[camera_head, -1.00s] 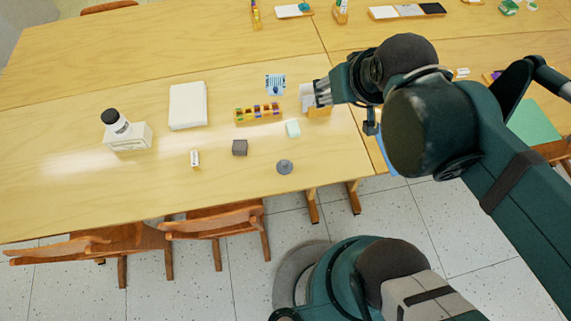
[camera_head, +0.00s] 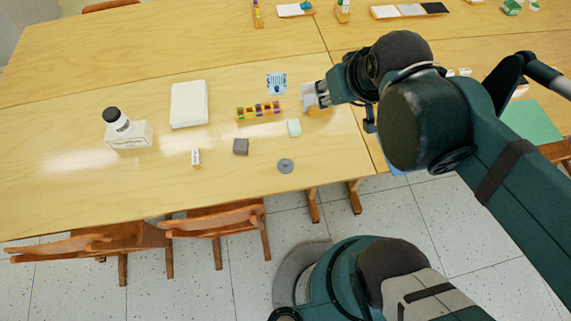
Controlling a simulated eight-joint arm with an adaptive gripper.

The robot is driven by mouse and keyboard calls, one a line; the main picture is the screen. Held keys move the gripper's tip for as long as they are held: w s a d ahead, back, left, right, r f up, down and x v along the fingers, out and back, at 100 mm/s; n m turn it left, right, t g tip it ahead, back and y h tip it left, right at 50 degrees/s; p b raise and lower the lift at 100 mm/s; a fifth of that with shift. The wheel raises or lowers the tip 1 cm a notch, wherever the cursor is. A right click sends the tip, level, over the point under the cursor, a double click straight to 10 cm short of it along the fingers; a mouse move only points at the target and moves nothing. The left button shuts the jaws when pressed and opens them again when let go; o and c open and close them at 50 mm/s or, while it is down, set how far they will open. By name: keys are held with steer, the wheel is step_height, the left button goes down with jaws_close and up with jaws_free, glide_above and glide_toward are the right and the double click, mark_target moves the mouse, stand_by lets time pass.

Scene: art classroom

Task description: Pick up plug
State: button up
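A small grey round piece with a raised middle, which looks like the plug (camera_head: 286,166), lies on the wooden table near its front right edge. It stands apart from the things around it. My gripper (camera_head: 321,94) is above the right part of the table, up and to the right of the plug and away from it. Its fingers point left, beside a light grey and yellow item (camera_head: 310,99) that they partly hide. The fingers are too small to tell whether they are open or shut, and I see nothing held.
A white stack (camera_head: 188,104) and a bottle (camera_head: 116,120) by a white box (camera_head: 130,135) stand farther left. Chairs (camera_head: 215,217) line the front edge.

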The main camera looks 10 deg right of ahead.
steer(key=w+a+f+n+g, duration=0.25)
steer(key=a+f+n, duration=0.35)
steer(key=f+n, duration=0.3)
steer(key=n+g+b, duration=0.1)
steer(key=n+g, duration=0.3)
steer(key=n, duration=0.4)
glide_above(285, 162)
steer(key=f, duration=1.2)
steer(key=shift+w+d+f, duration=0.2)
steer(key=shift+d, duration=0.05)
steer(key=shift+s+a+f, duration=0.2)
steer(key=shift+s+f, duration=0.05)
steer(key=shift+f, duration=0.25)
steer(key=shift+f, duration=0.1)
steer(key=shift+f+b, duration=0.6)
steer(key=shift+f, duration=0.6)
steer(key=shift+f, duration=0.15)
steer(key=shift+f+b, duration=1.15)
steer(key=shift+f, duration=1.3)
